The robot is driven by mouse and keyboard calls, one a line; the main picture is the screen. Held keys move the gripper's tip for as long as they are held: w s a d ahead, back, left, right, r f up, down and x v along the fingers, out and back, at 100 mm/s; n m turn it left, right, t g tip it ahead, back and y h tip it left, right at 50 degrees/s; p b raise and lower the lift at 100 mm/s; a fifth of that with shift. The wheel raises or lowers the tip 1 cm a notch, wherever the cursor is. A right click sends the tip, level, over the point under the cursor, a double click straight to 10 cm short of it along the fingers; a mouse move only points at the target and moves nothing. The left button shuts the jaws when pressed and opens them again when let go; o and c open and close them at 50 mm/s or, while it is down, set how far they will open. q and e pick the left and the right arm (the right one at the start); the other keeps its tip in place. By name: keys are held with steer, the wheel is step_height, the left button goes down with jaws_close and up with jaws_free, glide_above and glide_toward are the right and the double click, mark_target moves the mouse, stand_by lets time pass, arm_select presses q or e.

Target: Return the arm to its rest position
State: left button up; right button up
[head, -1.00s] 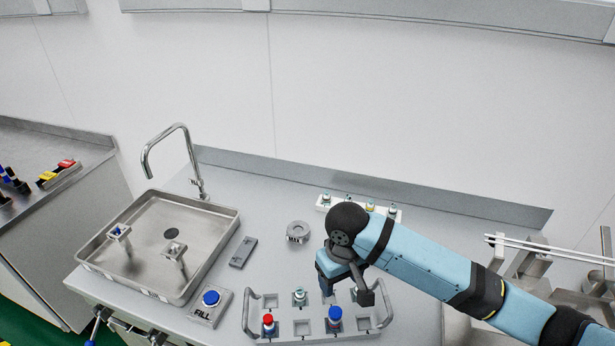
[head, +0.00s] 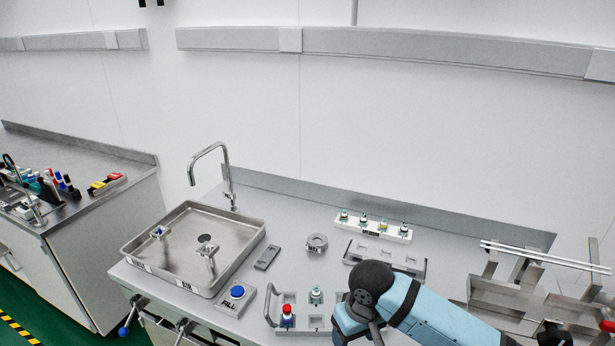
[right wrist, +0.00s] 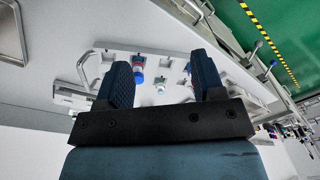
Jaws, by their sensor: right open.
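My right arm (head: 435,315) reaches in from the lower right in the head view, its black wrist joint above the right part of the front rack (head: 275,298). The gripper's tips are hidden or cut off there. In the right wrist view my right gripper (right wrist: 164,75) is open, its two dark fingers wide apart with nothing held between them. The rack with its vials shows beyond the fingers. A red-capped vial (head: 287,317) and a teal-and-white capped vial (head: 316,295) stand in the rack. My left gripper is not in view.
A steel sink tray (head: 135,249) with a tap is at left, beside a blue FILL button (head: 237,292). A small round device (head: 317,243), a second rack (head: 345,257) and a white vial holder (head: 401,236) stand behind. Steel stands (head: 515,290) are at right.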

steer(key=s+a+f+m+t+y, duration=0.15)
steer(key=s+f+t+y, duration=0.35)
steer(key=f, duration=0.5)
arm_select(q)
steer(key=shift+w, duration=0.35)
arm_select(e)
steer(key=s+d+f+t+h, duration=0.1)
steer(key=s+d+f+t, duration=0.1)
steer(key=s+d, duration=0.4)
steer(key=s+d+f+t+h, duration=0.2)
steer(key=s+d+f+t, duration=0.1)
steer(key=s+d, duration=0.3)
steer(key=shift+s+d+f+t, duration=0.15)
steer(key=shift+s+f+t, duration=0.2)
steer(key=shift+f, duration=0.4)
